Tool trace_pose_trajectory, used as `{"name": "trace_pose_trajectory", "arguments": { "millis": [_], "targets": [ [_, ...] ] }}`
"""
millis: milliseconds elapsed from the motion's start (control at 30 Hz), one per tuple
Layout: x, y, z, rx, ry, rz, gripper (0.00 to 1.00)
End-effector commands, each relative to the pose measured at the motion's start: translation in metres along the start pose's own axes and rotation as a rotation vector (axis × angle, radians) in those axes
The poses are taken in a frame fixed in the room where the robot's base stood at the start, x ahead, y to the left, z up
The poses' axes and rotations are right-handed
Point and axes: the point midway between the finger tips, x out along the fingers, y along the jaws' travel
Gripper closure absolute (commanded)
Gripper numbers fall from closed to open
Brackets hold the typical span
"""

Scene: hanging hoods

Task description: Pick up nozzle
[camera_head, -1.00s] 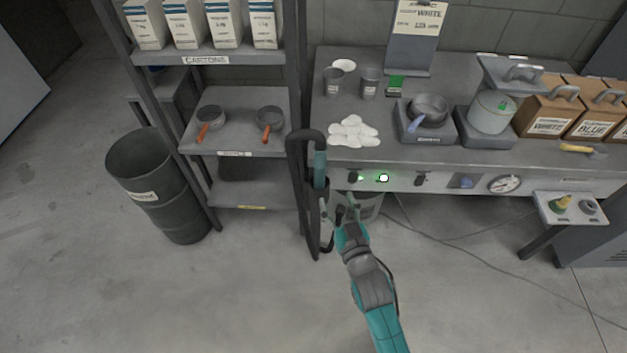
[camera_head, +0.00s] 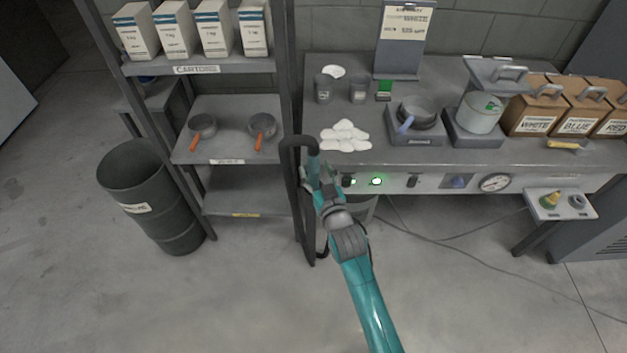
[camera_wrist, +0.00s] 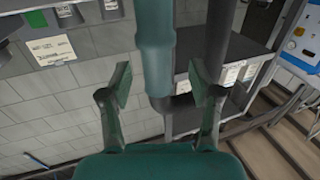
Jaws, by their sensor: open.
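The nozzle looks to be a teal tube (camera_head: 313,162) on the end of a black bent hose, hanging upright beside the right post of the shelf rack. In the wrist view the teal tube (camera_wrist: 154,45) runs down from the top edge, between my two fingers. My gripper (camera_head: 322,178) is at the tube's lower part in the head view. In the wrist view my gripper (camera_wrist: 160,82) is open, with one finger on each side of the tube and visible gaps. The tube's lower end is partly hidden by my gripper in the head view.
The shelf rack (camera_head: 236,203) stands close at the left. The bench front panel (camera_head: 400,183) with knobs and a green light is at the right. A bucket (camera_head: 362,207) stands under the bench. A dark barrel (camera_head: 150,200) is at far left.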

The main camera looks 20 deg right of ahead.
Motion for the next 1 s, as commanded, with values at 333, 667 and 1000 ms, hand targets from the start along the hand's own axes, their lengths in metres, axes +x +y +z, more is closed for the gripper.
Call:
{"name": "trace_pose_trajectory", "arguments": {
  "millis": [333,667,1000],
  "targets": [
    [0.036,0.004,0.000,-0.001,0.001,0.000,0.37],
    [0.036,0.003,0.000,0.000,0.001,0.000,0.65],
    [0.036,0.003,0.000,0.000,0.002,0.000,1.00]
  ]
}}
